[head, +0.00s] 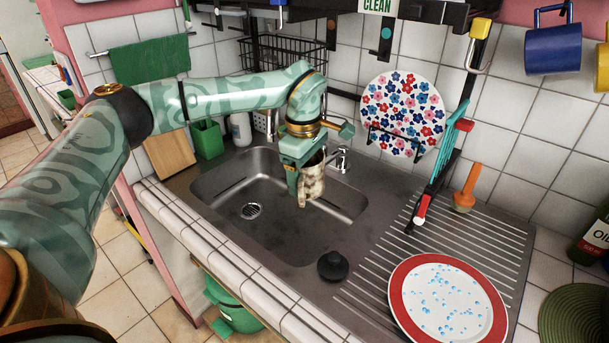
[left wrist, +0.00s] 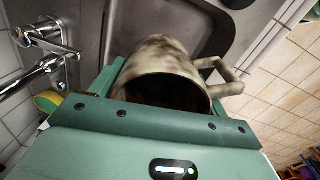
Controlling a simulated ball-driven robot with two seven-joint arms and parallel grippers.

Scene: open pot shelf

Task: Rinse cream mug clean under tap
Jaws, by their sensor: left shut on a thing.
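The cream mug (head: 312,183) is held by my left gripper (head: 299,178) over the right part of the sink basin (head: 250,228). Brown stains cover its outside. In the left wrist view the mug (left wrist: 165,62) sits between the jaws of my left gripper (left wrist: 165,105), its dark open mouth toward the camera and its handle to the right. The chrome tap (head: 339,158) stands behind the mug at the sink's back edge; it also shows in the left wrist view (left wrist: 42,55), beside the gripper. No water shows at the tap. My right gripper is not in view.
A black plug (head: 333,265) lies on the steel near the basin's front right. A red-rimmed plate (head: 447,300) lies on the ribbed drainer. A flowered plate (head: 402,113) stands behind it. A green cup (head: 207,139) and wooden board (head: 170,154) are at the left.

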